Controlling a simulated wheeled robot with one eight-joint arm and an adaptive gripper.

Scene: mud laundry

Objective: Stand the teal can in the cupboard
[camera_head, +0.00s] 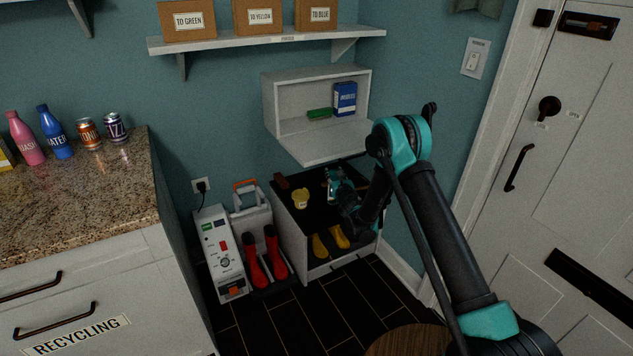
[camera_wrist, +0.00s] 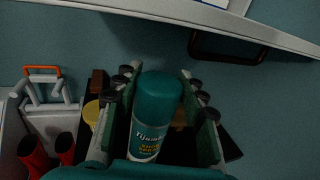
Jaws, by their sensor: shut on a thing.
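The teal can (camera_wrist: 152,118) has a teal cap and a white and yellow label. My gripper (camera_wrist: 158,92) is shut on it, a finger on each side, with the cap towards the camera. In the head view my gripper (camera_head: 340,190) is below and right of the cupboard, over the dark-topped low bench, and the can is mostly hidden. The white wall cupboard (camera_head: 268,104) is open, its door (camera_head: 322,149) folded down flat. Inside, a blue box (camera_head: 345,98) stands at the right and a green object (camera_head: 319,113) lies to its left.
The low bench (camera_head: 291,238) holds a yellow item (camera_head: 300,198) and a brown block (camera_head: 282,183), with yellow boots below. Red boots (camera_head: 273,250) stand to its left. A shelf (camera_head: 260,43) with several boxes hangs above the cupboard. The cupboard's left side is clear.

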